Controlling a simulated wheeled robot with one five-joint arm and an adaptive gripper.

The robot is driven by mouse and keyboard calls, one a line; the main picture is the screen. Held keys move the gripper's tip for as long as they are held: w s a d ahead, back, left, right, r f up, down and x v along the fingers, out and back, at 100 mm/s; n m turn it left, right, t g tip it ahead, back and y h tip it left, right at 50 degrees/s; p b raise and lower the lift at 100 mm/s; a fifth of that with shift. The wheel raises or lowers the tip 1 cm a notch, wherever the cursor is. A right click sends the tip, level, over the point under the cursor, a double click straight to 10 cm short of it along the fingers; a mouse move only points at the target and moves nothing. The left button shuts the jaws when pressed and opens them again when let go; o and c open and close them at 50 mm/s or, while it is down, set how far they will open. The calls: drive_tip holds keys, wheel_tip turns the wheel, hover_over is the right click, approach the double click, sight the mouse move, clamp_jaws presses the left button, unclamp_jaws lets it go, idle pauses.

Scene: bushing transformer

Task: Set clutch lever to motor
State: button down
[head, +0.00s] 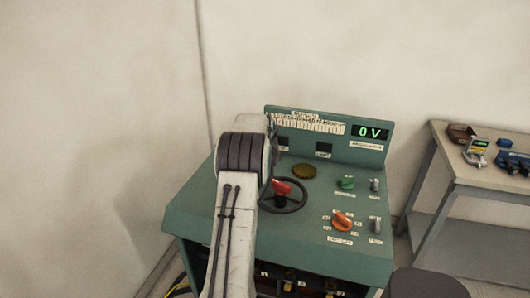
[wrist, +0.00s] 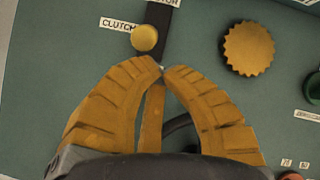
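The clutch lever shows in the wrist view as a round yellow knob (wrist: 145,38) beside the "CLUTCH" label (wrist: 118,24). It lies at the left edge of a dark slot (wrist: 164,32), with a partly cut-off label ending in "OR" at the slot's upper end. My gripper (wrist: 163,69) has yellow ribbed fingers whose tips come together just below the knob in the picture. The gripper looks shut with nothing held at the tips; contact with the knob is not visible. In the head view my arm hides the lever and gripper.
The green control panel (head: 315,240) has a handwheel with a red part (head: 282,190), a green knob (head: 346,183) and an orange knob (head: 342,219). A scalloped yellow knob (wrist: 249,48) is right of the slot. The display (head: 371,132) reads 0 V. A table (head: 460,165) with tools stands right.

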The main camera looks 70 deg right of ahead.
drive_tip(key=shift+w+d+f, duration=0.1)
drive_tip(key=shift+d+f, duration=0.3)
drive_tip(key=shift+f, duration=0.15)
